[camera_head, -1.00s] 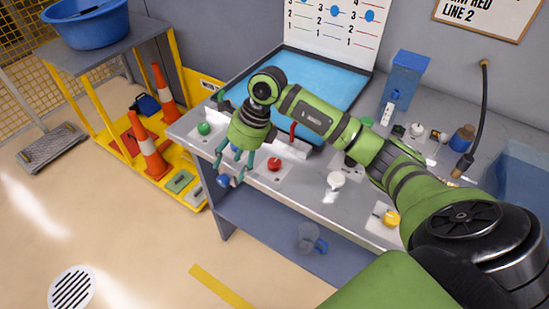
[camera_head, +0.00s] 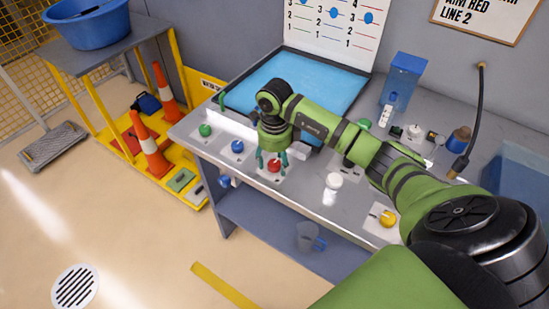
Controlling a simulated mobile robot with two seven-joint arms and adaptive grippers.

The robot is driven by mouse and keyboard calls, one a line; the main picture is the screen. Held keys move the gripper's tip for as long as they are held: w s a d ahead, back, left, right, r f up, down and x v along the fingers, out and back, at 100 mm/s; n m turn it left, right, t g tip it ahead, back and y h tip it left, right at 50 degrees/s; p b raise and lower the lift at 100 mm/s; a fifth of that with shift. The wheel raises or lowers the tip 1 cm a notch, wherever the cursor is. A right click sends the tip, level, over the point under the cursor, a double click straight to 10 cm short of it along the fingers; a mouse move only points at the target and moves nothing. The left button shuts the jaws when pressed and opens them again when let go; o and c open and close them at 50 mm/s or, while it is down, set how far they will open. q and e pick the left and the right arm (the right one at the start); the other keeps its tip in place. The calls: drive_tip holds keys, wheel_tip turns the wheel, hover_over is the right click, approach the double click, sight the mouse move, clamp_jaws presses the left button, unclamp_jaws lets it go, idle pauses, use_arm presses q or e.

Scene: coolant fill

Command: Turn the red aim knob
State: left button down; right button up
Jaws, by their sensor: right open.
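The red knob (camera_head: 274,166) sits on a small light plate on the grey bench top, near its front edge. My right gripper (camera_head: 272,160) points down at the red knob, with its teal fingers open and spread to either side of it. I cannot tell whether the fingers touch the knob. The gripper's palm hides part of the area just behind the knob. My left gripper is not in view.
A blue knob (camera_head: 237,146) and a green knob (camera_head: 205,130) stand to the left along the bench. A white knob (camera_head: 333,181) and a yellow knob (camera_head: 387,218) stand to the right. A blue-floored tray (camera_head: 300,82) lies behind. A sign (camera_head: 490,14) hangs on the wall.

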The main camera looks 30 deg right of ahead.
drive_tip(key=shift+c, duration=0.4)
drive_tip(key=c, duration=1.1)
drive_tip(key=shift+o, duration=0.2)
drive_tip(key=n+b, duration=0.3)
drive_tip(key=b, duration=0.1)
drive_tip(key=shift+d+f, duration=0.1)
drive_tip(key=shift+f, duration=0.1)
drive_tip(key=n+b, duration=0.2)
drive_tip(key=n, duration=0.1)
drive_tip(key=shift+r+n+b, duration=0.15)
drive_tip(key=shift+n+b, duration=0.45)
drive_tip(key=shift+b, duration=0.15)
